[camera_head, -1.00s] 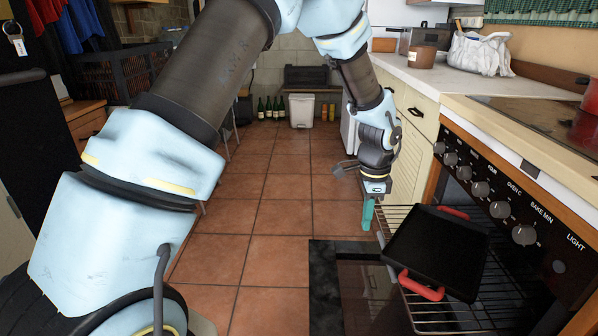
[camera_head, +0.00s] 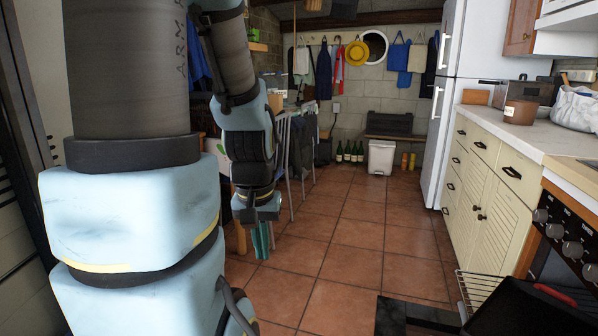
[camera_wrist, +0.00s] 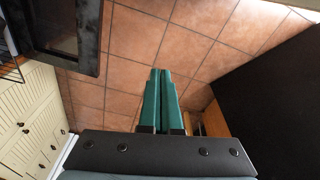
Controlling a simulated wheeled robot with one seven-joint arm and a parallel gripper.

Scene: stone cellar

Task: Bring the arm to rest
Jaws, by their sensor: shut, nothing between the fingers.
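My arm is bent, with its forearm hanging down left of the middle in the head view. My gripper (camera_head: 262,240) points down above the tiled floor, clear of the counter and oven. In the wrist view, the two green fingers of my gripper (camera_wrist: 160,72) lie side by side, shut, with nothing held. Only the tile floor (camera_wrist: 205,60) shows beyond the fingertips.
The open oven door (camera_head: 415,316) and a black pan with red handles (camera_head: 540,308) are at the lower right. Cream cabinets (camera_head: 490,195) line the right side. A white bin (camera_head: 381,157) and bottles stand at the back wall. The middle floor is clear.

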